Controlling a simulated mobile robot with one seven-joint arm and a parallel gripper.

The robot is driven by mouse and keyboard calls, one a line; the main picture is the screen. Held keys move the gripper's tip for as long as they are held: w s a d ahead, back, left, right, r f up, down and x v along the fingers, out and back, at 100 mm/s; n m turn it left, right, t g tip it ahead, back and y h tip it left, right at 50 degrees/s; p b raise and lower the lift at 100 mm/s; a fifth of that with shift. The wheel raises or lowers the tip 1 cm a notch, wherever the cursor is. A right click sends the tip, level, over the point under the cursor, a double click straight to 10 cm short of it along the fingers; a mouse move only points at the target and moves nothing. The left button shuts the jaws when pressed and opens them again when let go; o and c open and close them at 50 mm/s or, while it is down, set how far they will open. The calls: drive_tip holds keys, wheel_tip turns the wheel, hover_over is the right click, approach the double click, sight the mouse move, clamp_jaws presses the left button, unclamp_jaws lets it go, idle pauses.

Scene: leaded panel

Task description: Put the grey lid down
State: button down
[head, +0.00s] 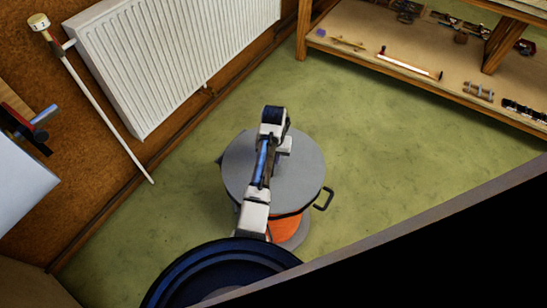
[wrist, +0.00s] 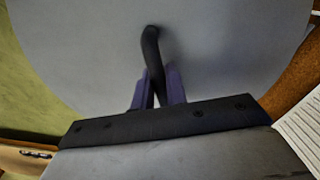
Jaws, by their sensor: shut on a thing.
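The grey lid (head: 308,172) is a flat round disc in the middle of the head view. It also fills much of the wrist view (wrist: 85,45). My gripper (wrist: 158,85) is shut on the lid's dark curved handle (wrist: 151,42), which stands between its two purple fingers. In the head view my gripper (head: 283,150) is over the lid and partly hidden by my arm. An orange container (head: 288,228) shows under the lid's near edge. The lid hides its top, and I cannot tell whether the lid touches it.
A black side handle (head: 324,200) sticks out right of the lid. A white radiator (head: 180,55) is on the left wall, with a pale pole (head: 105,117) leaning nearby. A wooden shelf (head: 400,70) with tools is at upper right. Green floor (head: 400,150) around is clear.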

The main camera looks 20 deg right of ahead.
drive_tip(key=shift+f, duration=0.2)
drive_tip(key=c, duration=1.3)
unclamp_jaws()
drive_tip(key=shift+c, duration=0.2)
wheel_tip(320, 180, up, 14)
drive_tip(key=p, duration=0.5)
drive_tip(key=shift+w, duration=0.1)
